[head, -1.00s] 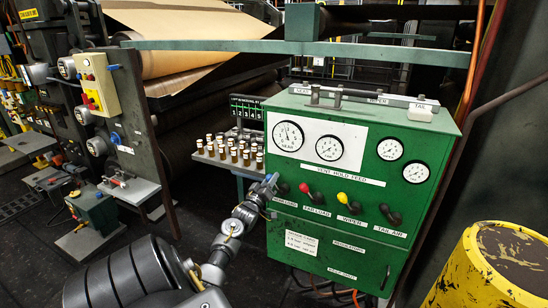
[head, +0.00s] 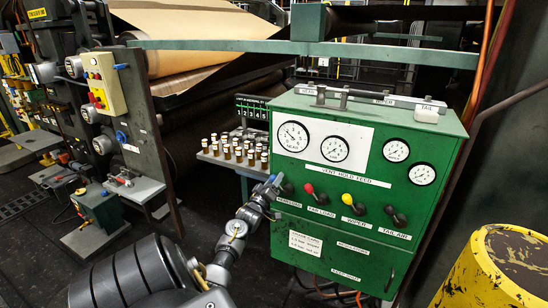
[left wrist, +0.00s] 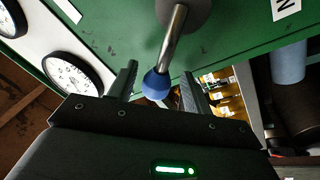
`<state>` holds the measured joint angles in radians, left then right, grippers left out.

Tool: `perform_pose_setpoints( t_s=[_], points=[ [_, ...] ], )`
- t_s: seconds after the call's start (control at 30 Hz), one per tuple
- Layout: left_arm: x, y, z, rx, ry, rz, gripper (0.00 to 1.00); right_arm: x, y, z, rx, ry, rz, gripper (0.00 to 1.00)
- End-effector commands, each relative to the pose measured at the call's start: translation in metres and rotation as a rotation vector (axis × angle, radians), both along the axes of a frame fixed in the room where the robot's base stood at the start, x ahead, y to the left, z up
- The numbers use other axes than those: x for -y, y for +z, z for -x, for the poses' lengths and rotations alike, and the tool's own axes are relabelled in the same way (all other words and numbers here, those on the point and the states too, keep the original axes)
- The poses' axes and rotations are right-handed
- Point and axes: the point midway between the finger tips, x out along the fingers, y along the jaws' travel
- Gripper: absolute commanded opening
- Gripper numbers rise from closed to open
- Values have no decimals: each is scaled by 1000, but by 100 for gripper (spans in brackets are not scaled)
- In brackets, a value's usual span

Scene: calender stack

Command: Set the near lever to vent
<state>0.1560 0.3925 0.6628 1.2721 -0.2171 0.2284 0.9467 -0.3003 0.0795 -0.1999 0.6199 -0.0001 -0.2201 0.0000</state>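The near-load lever, a metal rod with a blue knob (left wrist: 156,84), is the leftmost lever on the green panel (head: 340,260). In the head view my left gripper (head: 268,188) is at this lever and mostly hides it. In the left wrist view the knob sits between the two parted fingers of the left gripper (left wrist: 158,88), with a gap showing on at least one side. The plate reading VENT HOLD FEED (head: 342,176) is above the lever row. My right gripper is not in view.
To the right on the panel are the red far-load lever (head: 309,188), the yellow wiper lever (head: 347,199) and the black tail-air lever (head: 390,211). A tray of bottles (head: 222,158) stands left of the panel. A yellow drum (head: 490,270) is at the lower right.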

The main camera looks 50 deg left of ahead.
Motion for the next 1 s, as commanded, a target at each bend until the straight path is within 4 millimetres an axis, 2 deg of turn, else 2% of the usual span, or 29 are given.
perform_pose_setpoints(
  t_s=[0.27,0.7,0.83,1.0],
  points=[
    [3,-2,5,0,-2,-2,50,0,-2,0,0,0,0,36],
    [36,-23,75,-1,0,-2,50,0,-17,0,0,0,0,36],
    [43,-26,88,0,1,-1,50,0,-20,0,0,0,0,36],
    [46,-27,95,1,1,0,50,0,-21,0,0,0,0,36]
  ],
)
